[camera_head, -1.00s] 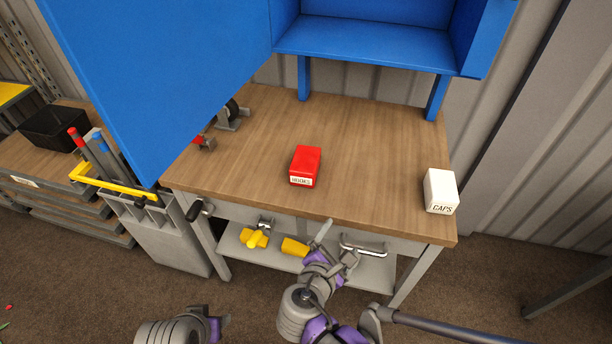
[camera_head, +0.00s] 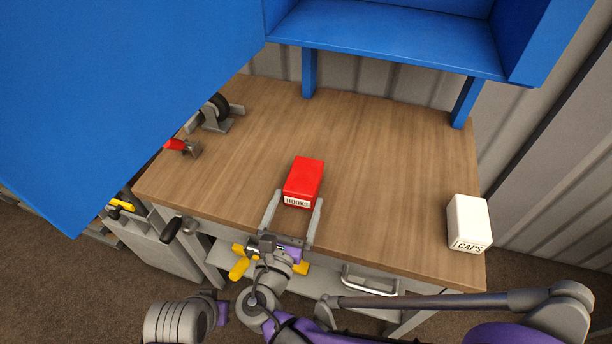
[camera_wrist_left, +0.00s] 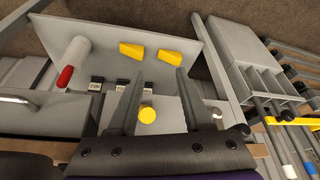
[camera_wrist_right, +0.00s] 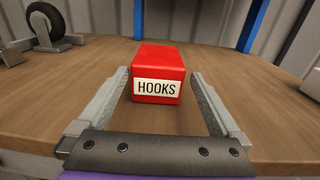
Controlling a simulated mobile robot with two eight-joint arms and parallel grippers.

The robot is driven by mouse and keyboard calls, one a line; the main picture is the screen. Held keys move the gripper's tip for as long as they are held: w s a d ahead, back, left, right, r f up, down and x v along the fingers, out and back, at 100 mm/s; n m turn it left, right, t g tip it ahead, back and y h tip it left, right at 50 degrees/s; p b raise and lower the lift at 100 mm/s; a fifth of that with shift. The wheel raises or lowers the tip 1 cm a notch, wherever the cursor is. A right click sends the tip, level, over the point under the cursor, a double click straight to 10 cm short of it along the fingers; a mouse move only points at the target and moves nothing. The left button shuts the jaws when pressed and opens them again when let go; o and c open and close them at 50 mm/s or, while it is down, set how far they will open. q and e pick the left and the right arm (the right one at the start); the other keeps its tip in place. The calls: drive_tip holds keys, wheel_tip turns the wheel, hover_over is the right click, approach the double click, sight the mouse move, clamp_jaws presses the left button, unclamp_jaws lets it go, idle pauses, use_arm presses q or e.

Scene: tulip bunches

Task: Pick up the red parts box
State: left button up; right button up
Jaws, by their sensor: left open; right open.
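The red parts box (camera_head: 304,180), labelled HOOKS, sits on the wooden workbench (camera_head: 380,200) near its front edge. My right gripper (camera_head: 295,204) is open at the front of the box, its two fingers pointing at it from either side. In the right wrist view the red box (camera_wrist_right: 158,74) stands between and just beyond the open fingers (camera_wrist_right: 160,85), with a gap at each side near the front. My left gripper (camera_wrist_left: 158,75) is open and empty, facing the lower shelf under the bench; in the head view only part of the left arm shows.
A white box labelled CAPS (camera_head: 469,222) stands at the bench's right. A caster wheel (camera_head: 217,111) and a red-handled clamp (camera_head: 182,146) lie at the left. A blue cabinet (camera_head: 390,40) hangs behind, its door (camera_head: 120,90) reaching over the left. Yellow pieces (camera_wrist_left: 132,50) lie on the lower shelf.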

sight(304, 178)
drive_tip(key=b+x, duration=0.1)
drive_tip(key=x, duration=0.7)
drive_tip(key=shift+a+f, duration=0.15)
drive_tip(key=shift+a, duration=0.05)
drive_tip(key=c, duration=1.4)
drive_tip(key=shift+c, duration=0.2)
